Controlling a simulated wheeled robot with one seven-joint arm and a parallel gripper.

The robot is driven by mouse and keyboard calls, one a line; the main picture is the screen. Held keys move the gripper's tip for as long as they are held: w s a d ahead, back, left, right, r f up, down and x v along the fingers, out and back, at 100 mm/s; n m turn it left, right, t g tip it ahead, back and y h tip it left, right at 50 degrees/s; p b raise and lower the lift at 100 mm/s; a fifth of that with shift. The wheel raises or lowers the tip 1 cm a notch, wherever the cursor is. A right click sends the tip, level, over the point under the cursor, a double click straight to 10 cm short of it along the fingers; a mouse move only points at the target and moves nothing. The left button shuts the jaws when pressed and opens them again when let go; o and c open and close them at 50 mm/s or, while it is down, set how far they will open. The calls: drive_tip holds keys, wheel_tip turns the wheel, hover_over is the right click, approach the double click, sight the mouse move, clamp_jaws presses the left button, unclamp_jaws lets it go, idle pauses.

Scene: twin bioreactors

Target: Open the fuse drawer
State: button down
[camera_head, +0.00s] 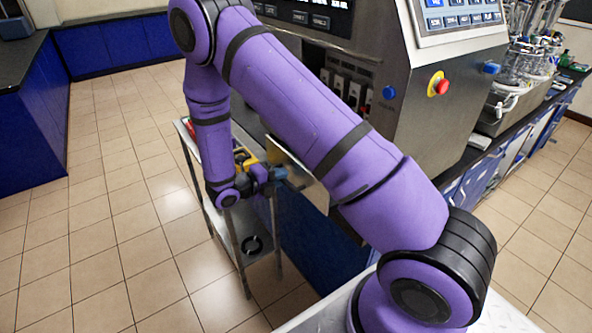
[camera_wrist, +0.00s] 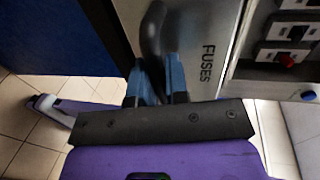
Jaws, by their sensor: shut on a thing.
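The fuse drawer front is a bare metal panel marked "FUSES" (camera_wrist: 208,62) in the wrist view. It also shows in the head view (camera_head: 306,178), low on the steel cabinet and partly hidden behind my arm. A black curved handle (camera_wrist: 153,32) stands on the panel. My gripper (camera_wrist: 160,82) has its blue fingers closed around the lower part of this handle. In the head view my gripper (camera_head: 279,174) is at the left side of the panel. I cannot tell how far the drawer stands out from the cabinet.
Fuse or breaker units (camera_wrist: 288,32) sit right of the panel. The steel cabinet (camera_head: 425,105) carries a red and yellow stop button (camera_head: 438,84). A metal cart (camera_head: 222,222) stands close beside my gripper. The tiled floor (camera_head: 110,210) at left is clear.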

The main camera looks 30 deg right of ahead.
drive_tip(key=f+v, duration=0.1)
drive_tip(key=v, duration=0.5)
drive_tip(key=shift+a, duration=0.35)
drive_tip(key=shift+f, duration=0.1)
drive_tip(key=c, duration=1.1)
unclamp_jaws()
drive_tip(key=shift+c, duration=0.2)
drive_tip(key=v, duration=1)
drive_tip(key=shift+a, duration=0.45)
